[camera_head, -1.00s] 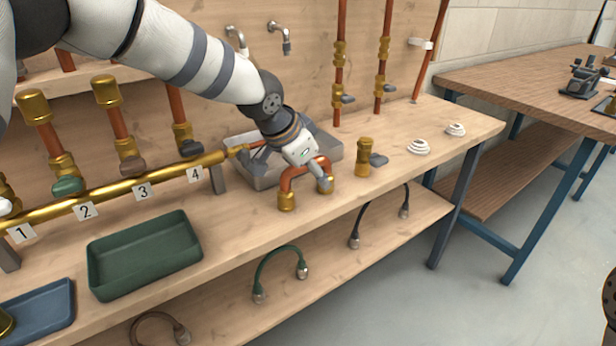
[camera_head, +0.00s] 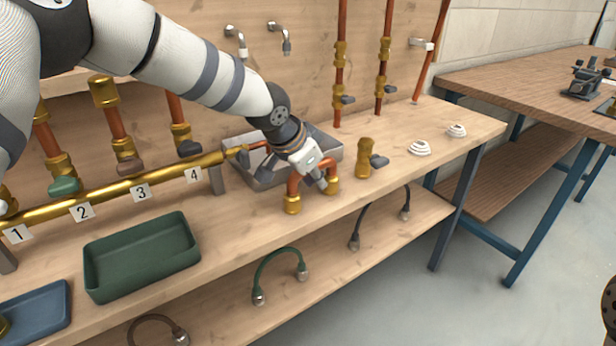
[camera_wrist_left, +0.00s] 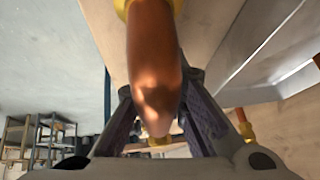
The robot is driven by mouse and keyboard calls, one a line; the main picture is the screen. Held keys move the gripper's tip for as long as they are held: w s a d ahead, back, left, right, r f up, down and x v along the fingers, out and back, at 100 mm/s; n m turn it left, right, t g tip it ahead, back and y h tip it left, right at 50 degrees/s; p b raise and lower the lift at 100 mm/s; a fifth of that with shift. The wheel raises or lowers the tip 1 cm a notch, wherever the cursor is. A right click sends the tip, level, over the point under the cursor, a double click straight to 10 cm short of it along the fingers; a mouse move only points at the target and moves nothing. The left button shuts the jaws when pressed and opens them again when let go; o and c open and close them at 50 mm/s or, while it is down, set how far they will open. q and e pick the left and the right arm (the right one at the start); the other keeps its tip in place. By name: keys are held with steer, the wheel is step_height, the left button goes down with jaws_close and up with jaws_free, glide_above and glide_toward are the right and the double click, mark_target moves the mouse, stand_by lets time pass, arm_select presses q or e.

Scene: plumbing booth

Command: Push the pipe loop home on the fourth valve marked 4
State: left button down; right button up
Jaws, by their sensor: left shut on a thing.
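The pipe loop (camera_head: 292,185) is a copper U with brass ends pointing down. My left gripper (camera_head: 318,176) is shut on its upper bend, over the bench front beside the grey tray. I cannot tell whether its ends touch the bench. In the left wrist view the copper bend (camera_wrist_left: 153,60) runs between the fingers (camera_wrist_left: 165,115). The fourth valve (camera_head: 183,136), with a dark handle, stands on the brass manifold behind the label 4 (camera_head: 193,175); my arm hides the top of its pipe. My right gripper is not in view.
A grey metal tray (camera_head: 233,150) lies behind the loop. A loose brass valve (camera_head: 364,160) with a dark handle stands to its right, with white round fittings (camera_head: 420,148) further right. A green tray (camera_head: 140,282) is at front left. Wall pipes rise behind.

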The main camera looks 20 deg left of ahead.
arm_select(q)
step_height(320, 180, up, 12)
steer(key=shift+f+p, duration=0.25)
steer(key=shift+p, duration=0.1)
step_height(320, 180, up, 3)
steer(key=shift+f+p, duration=0.1)
steer(key=shift+p, duration=0.25)
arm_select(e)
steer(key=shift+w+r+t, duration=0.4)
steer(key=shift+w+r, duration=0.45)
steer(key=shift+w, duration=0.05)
